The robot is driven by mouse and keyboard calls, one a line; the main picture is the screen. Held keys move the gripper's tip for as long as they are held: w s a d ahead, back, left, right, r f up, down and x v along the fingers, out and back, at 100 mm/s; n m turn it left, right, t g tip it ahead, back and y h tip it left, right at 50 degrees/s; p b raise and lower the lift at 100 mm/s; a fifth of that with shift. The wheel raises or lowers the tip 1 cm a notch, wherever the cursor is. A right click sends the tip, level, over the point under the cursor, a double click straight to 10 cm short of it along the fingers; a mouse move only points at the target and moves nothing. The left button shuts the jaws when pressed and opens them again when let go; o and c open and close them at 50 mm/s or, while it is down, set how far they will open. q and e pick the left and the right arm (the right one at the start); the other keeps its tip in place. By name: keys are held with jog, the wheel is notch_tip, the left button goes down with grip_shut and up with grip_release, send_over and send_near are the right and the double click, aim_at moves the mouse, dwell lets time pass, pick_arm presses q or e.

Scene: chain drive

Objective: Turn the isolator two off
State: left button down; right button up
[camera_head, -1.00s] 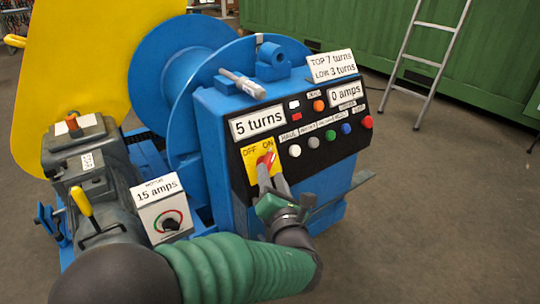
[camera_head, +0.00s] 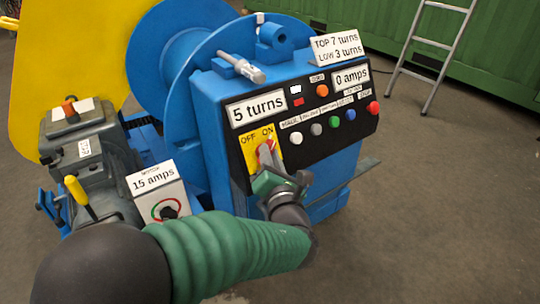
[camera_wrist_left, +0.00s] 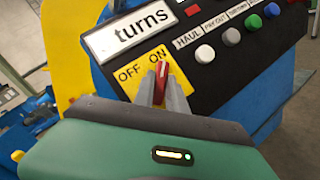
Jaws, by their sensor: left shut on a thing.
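The isolator is a red knob (camera_wrist_left: 162,78) on a yellow plate (camera_wrist_left: 133,74) marked OFF on the left and ON on the right. In the left wrist view the knob stands close to upright, its tip near the ON label. My left gripper (camera_wrist_left: 163,88) has its fingers around the knob, shut on it. In the head view the left gripper (camera_head: 268,158) covers most of the knob, and the yellow plate (camera_head: 249,150) shows beside it. My right gripper is not in view. No label with the number two is readable.
The black panel (camera_head: 300,118) carries a "5 turns" sign (camera_head: 257,108), a "0 amps" sign (camera_head: 351,77) and several coloured buttons near the gripper. A "15 amps" box (camera_head: 160,195) stands to the left. Open floor (camera_head: 440,200) lies right; a ladder (camera_head: 432,60) stands behind.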

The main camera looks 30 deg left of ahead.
pick_arm(q)
jog(key=shift+f, duration=0.15)
jog(key=shift+w+d+n+g+y+p, duration=0.15)
jog(key=shift+n+g+y+p, duration=0.95)
jog(key=shift+n+g, duration=2.2)
jog(key=shift+w+d+n+g+y+p, duration=0.15)
jog(key=shift+n+g+y+p, duration=0.95)
jog(key=shift+n, duration=4.05)
jog(key=shift+w+n+g+y+p, duration=0.15)
jog(key=shift+n+g+y+p, duration=0.9)
jog(key=shift+n+g, duration=2.35)
jog(key=shift+n+t+h+p, duration=0.3)
jog(key=shift+n+t+h, duration=0.15)
jog(key=shift+n+t, duration=0.5)
jog(key=c, duration=1.4)
grip_release()
jog(key=shift+o, duration=0.2)
